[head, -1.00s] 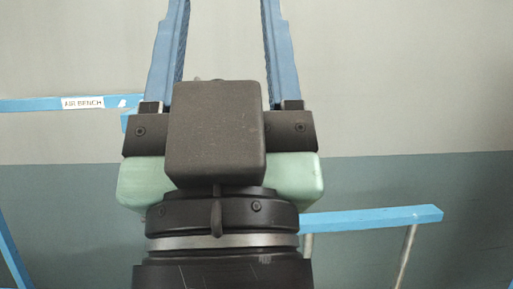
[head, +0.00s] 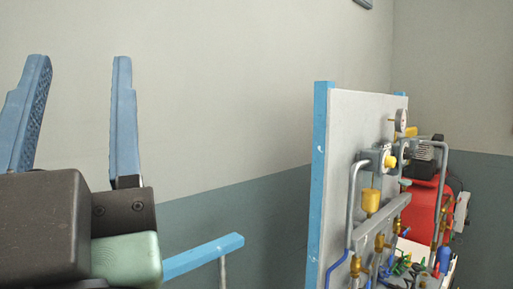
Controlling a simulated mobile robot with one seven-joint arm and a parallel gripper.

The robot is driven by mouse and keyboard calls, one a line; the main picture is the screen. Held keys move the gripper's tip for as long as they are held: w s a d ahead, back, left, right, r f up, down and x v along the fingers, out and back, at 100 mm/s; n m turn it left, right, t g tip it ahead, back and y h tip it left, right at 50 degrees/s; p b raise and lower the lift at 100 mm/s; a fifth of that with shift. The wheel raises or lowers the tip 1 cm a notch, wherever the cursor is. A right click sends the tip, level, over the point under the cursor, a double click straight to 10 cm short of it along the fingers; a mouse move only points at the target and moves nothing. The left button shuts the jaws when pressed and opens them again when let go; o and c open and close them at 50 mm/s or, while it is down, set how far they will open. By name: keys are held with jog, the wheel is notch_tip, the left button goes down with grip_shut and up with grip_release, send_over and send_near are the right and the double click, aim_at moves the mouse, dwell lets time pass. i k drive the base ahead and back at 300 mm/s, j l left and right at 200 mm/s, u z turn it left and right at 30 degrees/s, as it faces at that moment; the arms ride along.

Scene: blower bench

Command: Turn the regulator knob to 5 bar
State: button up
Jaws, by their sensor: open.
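My gripper (head: 80,62) is at the left of the head view. Its two blue fingers point up, wide apart, with nothing between them. A pale upright board (head: 345,125) with a blue edge stands at the right, seen at a steep angle. A yellow knob-like part (head: 390,161) sticks out from a grey fitting on it, possibly the regulator knob. A round gauge (head: 401,120) sits above it, too oblique to read. My gripper is far to the left of the board and touches nothing there. No knob scale is legible.
Grey pipes (head: 355,205) and a brass-coloured cup (head: 371,200) are on the board. A red machine (head: 427,205) stands behind it. Small valves and tools crowd the lower right. A blue rail (head: 203,256) lies between my gripper and the board.

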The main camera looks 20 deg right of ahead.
aim_at(408, 152)
jog(key=z, duration=1.5)
jog(key=i+l, duration=0.25)
jog(key=i+l+u, duration=0.1)
jog(key=i+l, duration=0.2)
jog(key=l, duration=0.15)
jog(key=i+l, duration=0.25)
jog(key=l, duration=0.15)
jog(key=i+l+u, duration=0.15)
jog(key=i+l, duration=0.3)
jog(key=l, duration=0.3)
jog(key=i+l+u, duration=0.1)
jog(key=i+l, duration=0.15)
jog(key=l, duration=0.2)
jog(key=i+l, duration=0.25)
jog(key=l, duration=0.15)
jog(key=i+l+u, duration=0.1)
jog(key=l, duration=0.3)
jog(key=i, duration=0.1)
